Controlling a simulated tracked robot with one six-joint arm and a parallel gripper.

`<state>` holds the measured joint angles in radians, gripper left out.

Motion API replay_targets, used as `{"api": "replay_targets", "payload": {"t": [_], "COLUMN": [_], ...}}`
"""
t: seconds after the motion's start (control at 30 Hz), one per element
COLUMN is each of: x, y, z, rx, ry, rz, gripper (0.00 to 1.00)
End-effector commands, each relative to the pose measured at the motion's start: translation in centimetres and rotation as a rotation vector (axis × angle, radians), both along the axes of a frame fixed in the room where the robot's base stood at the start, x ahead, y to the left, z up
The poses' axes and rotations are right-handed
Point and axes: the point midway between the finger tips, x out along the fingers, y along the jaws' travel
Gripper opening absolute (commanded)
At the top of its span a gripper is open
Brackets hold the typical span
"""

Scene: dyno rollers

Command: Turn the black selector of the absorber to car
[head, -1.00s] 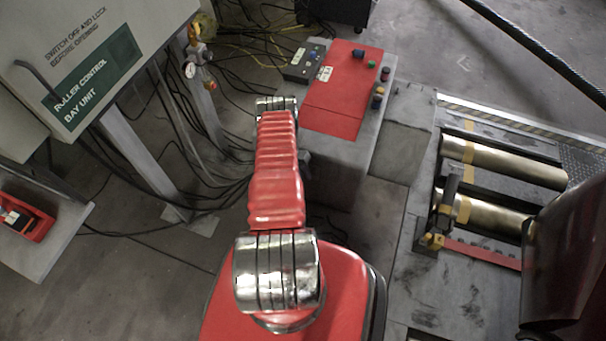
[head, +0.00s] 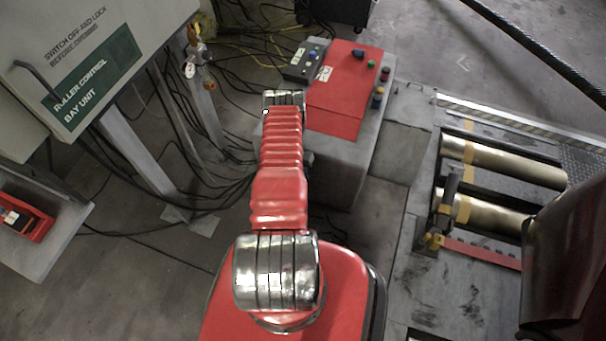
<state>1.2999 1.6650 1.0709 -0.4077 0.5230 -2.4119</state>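A red control box (head: 335,112) sits on a grey pedestal ahead of my arm. A dark knob (head: 359,54) stands on its far top, near a green button (head: 371,64). Several small red, dark and yellow-based controls (head: 377,97) line its right side. A grey panel (head: 297,72) with small knobs adjoins its left. I cannot tell which control is the black selector or read its setting. My red arm reaches forward to the near left edge of the box. My gripper does not show clearly; it is hidden beyond or beneath the arm.
The roller control cabinet (head: 70,60) stands at left, with cables on the floor beside it. A red tray (head: 25,218) lies on a bench at far left. Metal rollers (head: 500,162) and a dark body are at right. A gauge with yellow fittings (head: 195,60) hangs near the cabinet.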

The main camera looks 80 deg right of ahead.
Motion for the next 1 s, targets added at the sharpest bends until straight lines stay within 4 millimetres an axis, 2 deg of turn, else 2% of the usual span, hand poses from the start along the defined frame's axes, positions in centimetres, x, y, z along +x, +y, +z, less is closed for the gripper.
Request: {"api": "replay_targets", "payload": {"t": [0.4,1.0], "x": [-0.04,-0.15], "y": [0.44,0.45], "z": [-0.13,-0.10], "rx": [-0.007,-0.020], "ry": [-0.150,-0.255], "rz": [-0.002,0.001], "gripper": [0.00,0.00]}}
